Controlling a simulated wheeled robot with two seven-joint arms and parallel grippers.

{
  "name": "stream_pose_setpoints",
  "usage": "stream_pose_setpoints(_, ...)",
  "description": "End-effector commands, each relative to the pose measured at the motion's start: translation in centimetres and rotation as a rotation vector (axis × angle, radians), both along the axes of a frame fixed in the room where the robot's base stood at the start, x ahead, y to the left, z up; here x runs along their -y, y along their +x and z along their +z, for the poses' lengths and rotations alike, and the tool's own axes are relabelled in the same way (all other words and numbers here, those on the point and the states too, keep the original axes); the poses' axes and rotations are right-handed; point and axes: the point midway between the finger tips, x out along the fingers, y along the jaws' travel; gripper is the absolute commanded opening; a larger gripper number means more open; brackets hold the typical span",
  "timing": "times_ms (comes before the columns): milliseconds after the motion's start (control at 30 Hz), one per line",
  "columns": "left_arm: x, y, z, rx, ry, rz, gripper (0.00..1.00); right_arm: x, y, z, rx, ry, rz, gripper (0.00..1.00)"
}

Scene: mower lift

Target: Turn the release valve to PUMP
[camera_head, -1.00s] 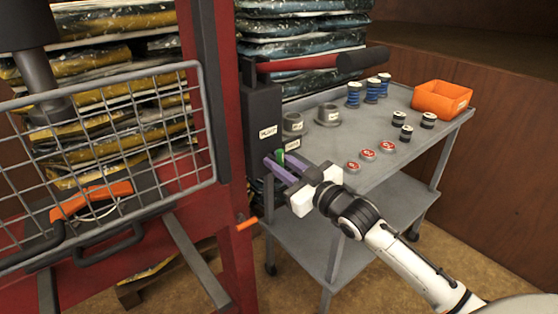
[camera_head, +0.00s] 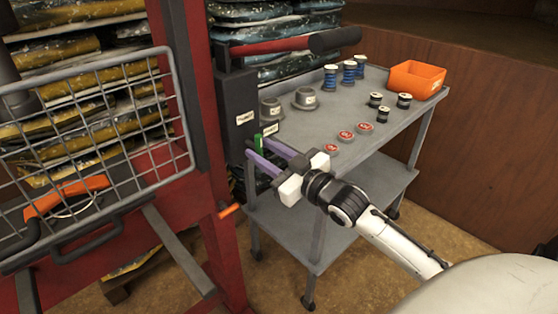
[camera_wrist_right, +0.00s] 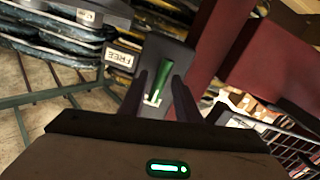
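The release valve's green lever (camera_head: 258,142) stands out from the dark valve box (camera_head: 238,98) on the red frame. A white label (camera_head: 244,117) on the box is too small to read surely; a second label (camera_head: 270,130) sits right of the lever. In the right wrist view the lever (camera_wrist_right: 173,72) is tilted, and a label beside it (camera_wrist_right: 122,60) reads FREE. My right gripper (camera_head: 255,146) has its purple fingers on either side of the lever. In the wrist view its dark fingers (camera_wrist_right: 160,92) are apart, with gaps beside the lever. My left gripper is out of view.
A grey cart (camera_head: 320,125) stands right of the box, bearing blue spools (camera_head: 348,72), red discs (camera_head: 345,136), grey flanged parts (camera_head: 305,98) and an orange bin (camera_head: 416,80). A red handle with a black grip (camera_head: 335,40) juts above. A wire basket (camera_head: 85,130) is at left.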

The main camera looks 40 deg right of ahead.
Motion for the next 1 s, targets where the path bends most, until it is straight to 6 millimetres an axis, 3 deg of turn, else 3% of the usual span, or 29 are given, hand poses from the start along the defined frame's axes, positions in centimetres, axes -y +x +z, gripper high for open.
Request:
stream_pose_setpoints(200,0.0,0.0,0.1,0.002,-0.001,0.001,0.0,0.3,-4.2,-0.2,-0.004,-0.001,0.0,0.3)
stream_pose_setpoints(400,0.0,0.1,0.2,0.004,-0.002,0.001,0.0,0.5,-6.8,-0.1,-0.003,-0.001,-0.001,0.3)
stream_pose_setpoints(600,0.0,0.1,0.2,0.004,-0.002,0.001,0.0,0.6,-7.9,0.0,-0.001,-0.002,0.0,0.3)
stream_pose_setpoints(1000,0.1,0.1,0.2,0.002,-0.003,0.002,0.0,0.6,-7.9,0.0,0.0,-0.002,0.0,0.3)
